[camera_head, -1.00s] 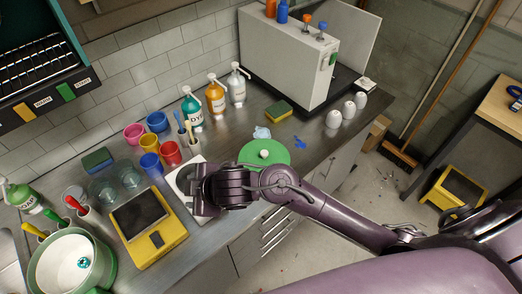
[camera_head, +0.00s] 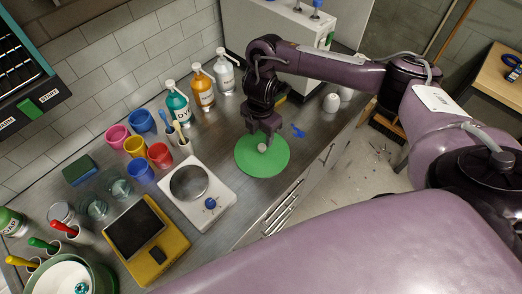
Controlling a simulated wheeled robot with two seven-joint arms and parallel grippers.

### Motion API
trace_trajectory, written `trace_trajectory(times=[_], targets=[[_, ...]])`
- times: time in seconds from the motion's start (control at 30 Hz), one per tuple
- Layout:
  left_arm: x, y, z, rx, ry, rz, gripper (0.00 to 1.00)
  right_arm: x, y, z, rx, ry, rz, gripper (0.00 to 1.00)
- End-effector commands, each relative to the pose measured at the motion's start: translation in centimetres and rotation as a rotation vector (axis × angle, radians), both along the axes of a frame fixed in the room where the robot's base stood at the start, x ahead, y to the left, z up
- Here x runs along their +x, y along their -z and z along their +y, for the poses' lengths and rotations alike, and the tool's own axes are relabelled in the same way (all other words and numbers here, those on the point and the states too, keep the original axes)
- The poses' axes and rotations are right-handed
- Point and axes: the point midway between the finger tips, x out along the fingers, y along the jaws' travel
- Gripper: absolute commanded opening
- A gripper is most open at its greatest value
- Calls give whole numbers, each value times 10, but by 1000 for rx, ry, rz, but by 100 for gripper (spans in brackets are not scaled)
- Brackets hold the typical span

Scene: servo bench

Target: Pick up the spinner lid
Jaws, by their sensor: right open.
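The spinner lid (camera_head: 268,166) is a green disc with a small pale knob, lying flat on the metal counter. My right gripper (camera_head: 263,138) is open and points down over the lid, its fingers close to the knob at the far side. I cannot tell whether the fingers touch the knob. The spinner bowl (camera_head: 101,271), green with a white inside, is partly cut off at the bottom left. My left gripper is not in view.
A white scale with a round pan (camera_head: 219,200) and a yellow scale (camera_head: 173,243) stand left of the lid. Pump bottles (camera_head: 179,107) and coloured cups (camera_head: 159,156) stand behind. A blue scrap (camera_head: 298,131) lies right of the lid, near the counter's front edge.

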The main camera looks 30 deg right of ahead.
Motion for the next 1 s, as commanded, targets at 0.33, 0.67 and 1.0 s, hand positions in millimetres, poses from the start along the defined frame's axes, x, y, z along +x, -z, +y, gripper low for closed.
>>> trace_trajectory(times=[0.33, 0.67, 1.0], targets=[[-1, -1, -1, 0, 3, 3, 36, -4, 40, -2, 1, 0, 1, 49], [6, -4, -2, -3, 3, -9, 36, -3, 55, -2, 1, -1, -3, 49], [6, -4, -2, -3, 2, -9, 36, -3, 55, -2, 1, -2, -3, 11]])
